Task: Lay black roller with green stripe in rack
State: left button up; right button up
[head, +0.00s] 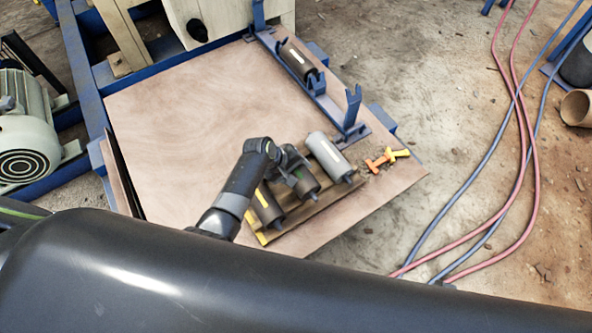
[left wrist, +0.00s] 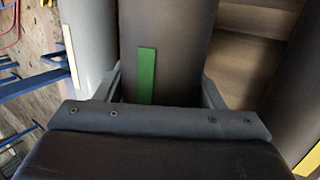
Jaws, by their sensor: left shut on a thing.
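The black roller with green stripe (head: 305,186) lies between a yellow-striped roller and a grey roller on a wooden tray (head: 325,203). My left gripper (head: 291,168) is over it and shut on its body. In the left wrist view the roller (left wrist: 180,40) runs between the two fingers, and its green stripe faces the camera. The blue rack (head: 324,101) stands at the back right edge of the board, with notched uprights. A dark roller with a white stripe (head: 297,58) rests in its far part; the near upright (head: 353,106) holds nothing. My right gripper is not in view.
The yellow-striped roller (head: 267,207) and grey roller (head: 326,152) lie close on either side of the held one. Small orange and yellow pieces (head: 377,163) lie right of the tray. The middle of the board (head: 200,120) is clear. Hoses cross the floor at right.

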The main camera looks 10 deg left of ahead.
pick_arm(q)
jog(key=shift+w+f+b, duration=0.1)
jog(key=shift+f+b, duration=0.4)
jog(key=shift+f, duration=0.35)
jog(key=o, duration=1.7)
jog(key=shift+s+f, duration=0.1)
jog(key=shift+s, duration=0.1)
